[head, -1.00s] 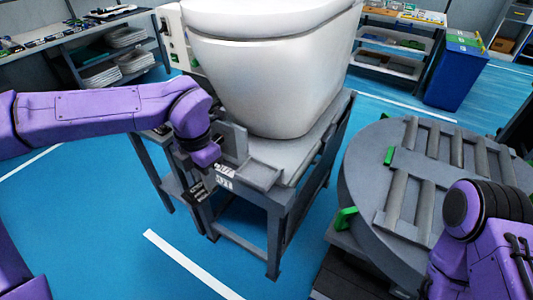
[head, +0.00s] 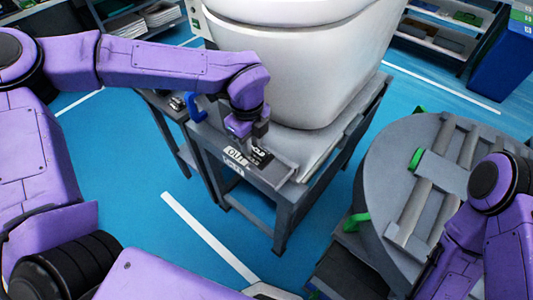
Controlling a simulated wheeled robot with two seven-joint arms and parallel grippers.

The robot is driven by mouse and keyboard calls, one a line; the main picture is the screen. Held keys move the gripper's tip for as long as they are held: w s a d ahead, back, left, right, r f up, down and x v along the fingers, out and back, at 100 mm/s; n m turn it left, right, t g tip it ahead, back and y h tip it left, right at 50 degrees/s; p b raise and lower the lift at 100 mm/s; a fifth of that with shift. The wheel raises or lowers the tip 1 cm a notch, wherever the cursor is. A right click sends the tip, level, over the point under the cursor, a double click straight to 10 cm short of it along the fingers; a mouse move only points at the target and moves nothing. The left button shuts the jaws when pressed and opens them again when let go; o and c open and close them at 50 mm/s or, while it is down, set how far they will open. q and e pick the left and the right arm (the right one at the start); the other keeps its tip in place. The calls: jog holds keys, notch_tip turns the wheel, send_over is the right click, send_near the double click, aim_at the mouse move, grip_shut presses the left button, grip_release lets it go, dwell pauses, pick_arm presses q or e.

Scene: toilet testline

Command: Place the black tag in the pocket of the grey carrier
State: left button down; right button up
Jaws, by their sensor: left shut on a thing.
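The black tag (head: 262,156), with white marks on it, is at the tips of my left gripper (head: 252,143). The left gripper points down and is shut on the tag, partly hiding it. The grey carrier (head: 284,172) lies at the front end of the grey stand, below and beside the gripper. The tag is over the carrier's left part; I cannot tell whether it touches the pocket, which is hard to make out. My right arm shows at the right edge, but its gripper is out of view.
A white toilet (head: 300,70) stands on the grey stand (head: 345,125), close behind the left gripper. White labels (head: 236,156) are on the stand's front. A round grey turntable (head: 400,160) with rollers and green clips is at the right. Blue floor lies between.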

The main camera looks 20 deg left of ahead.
aim_at(264, 151)
pick_arm(q)
jog(key=d+f, duration=0.1)
jog(key=w+d+f, duration=0.1)
jog(key=f, duration=0.1)
jog(key=w+f+p, duration=0.1)
jog(key=shift+d+f, duration=0.4)
notch_tip(264, 151, down, 3)
jog(key=shift+d+r, duration=0.1)
jog(key=shift+r, duration=0.05)
jog(key=shift+f, duration=0.4)
jog(key=c, duration=1)
grip_release()
